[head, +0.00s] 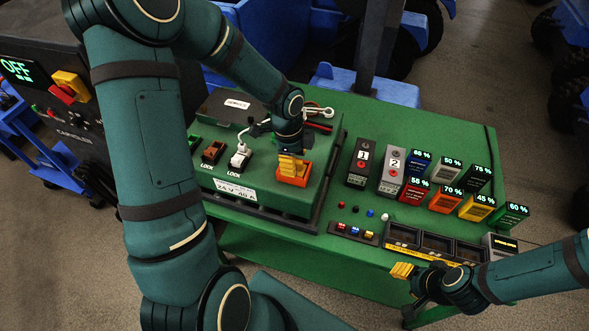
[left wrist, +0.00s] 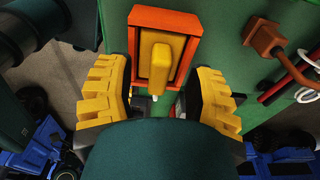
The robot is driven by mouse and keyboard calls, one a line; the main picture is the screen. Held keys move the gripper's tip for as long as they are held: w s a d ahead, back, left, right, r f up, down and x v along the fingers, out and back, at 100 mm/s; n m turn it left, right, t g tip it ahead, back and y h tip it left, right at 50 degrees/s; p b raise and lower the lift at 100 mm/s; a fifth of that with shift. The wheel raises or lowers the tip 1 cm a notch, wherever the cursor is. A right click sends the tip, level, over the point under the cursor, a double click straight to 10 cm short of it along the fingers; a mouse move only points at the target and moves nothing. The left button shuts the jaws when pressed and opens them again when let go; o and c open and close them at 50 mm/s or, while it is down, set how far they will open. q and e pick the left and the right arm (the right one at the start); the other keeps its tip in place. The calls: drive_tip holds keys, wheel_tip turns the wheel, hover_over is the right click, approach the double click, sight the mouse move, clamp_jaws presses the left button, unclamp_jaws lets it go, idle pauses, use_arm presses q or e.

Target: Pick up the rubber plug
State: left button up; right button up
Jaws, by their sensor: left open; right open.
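A yellow block (head: 295,170), which I take for the rubber plug, stands in an orange frame (head: 292,181) on the green fixture box. In the left wrist view the block (left wrist: 161,62) and its orange frame (left wrist: 194,22) show between my fingers. My left gripper (head: 289,155) is above the frame. Its yellow fingers (left wrist: 160,95) are open, one on each side of the frame, with no clear contact. In the head view the gripper hides part of the block. My right gripper (head: 403,270) is open and empty over the green table's front right part.
Numbered blocks (head: 361,162) and percent-marked blocks (head: 447,197) fill the table's right side. A row of small bins (head: 437,243) lines the front edge.

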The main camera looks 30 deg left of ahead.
use_arm(q)
drive_tip(key=shift+f, duration=0.45)
drive_tip(key=shift+s, duration=0.1)
clamp_jaws()
wheel_tip(320, 180, up, 10)
drive_tip(key=shift+r+p, duration=0.1)
drive_tip(key=shift+p, duration=0.5)
